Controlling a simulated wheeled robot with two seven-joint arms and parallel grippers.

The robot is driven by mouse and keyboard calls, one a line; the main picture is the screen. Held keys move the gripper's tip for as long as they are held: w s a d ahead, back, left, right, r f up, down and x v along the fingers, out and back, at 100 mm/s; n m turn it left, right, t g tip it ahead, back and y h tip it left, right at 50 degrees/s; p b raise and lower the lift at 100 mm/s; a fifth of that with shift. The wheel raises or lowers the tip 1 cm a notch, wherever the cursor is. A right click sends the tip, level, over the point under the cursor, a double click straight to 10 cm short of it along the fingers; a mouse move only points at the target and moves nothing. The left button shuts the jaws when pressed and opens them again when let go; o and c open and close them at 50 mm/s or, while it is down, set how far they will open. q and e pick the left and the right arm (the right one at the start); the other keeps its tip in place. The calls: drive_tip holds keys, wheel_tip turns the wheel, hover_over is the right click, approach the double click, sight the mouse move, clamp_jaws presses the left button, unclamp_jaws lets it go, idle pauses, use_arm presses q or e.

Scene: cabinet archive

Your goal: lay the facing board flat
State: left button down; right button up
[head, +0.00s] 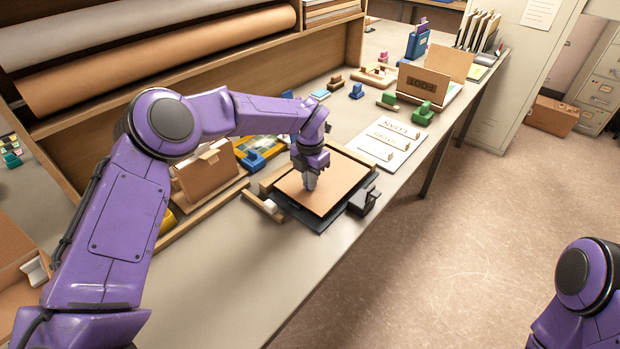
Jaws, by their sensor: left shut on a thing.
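The facing board, as I take it, is a brown square board (338,178). It looks flat, or nearly so, on a dark base (330,219) on the long table; whether it rests fully on that base I cannot tell. My left gripper (309,186) points down at the board's left part and is shut on it; the fingertips are small and the exact grip is hard to see. My right gripper is out of view; only part of my right arm shows at the lower right.
A wooden block with a pale roller (266,207) and a dark clamp (364,201) flank the base. White label cards (389,142) lie to its right. A brown folder (208,172) stands left. The near tabletop is clear.

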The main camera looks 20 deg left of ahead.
use_arm(q)
drive_tip(key=shift+s, duration=0.1)
idle(0.3)
drive_tip(key=shift+f+b, duration=0.3)
drive_tip(key=shift+f, duration=0.1)
drive_tip(key=c, duration=1.2)
unclamp_jaws()
drive_tip(key=shift+c, duration=0.3)
drive_tip(key=shift+r+p, duration=2.4)
drive_tip(key=shift+r, duration=1.15)
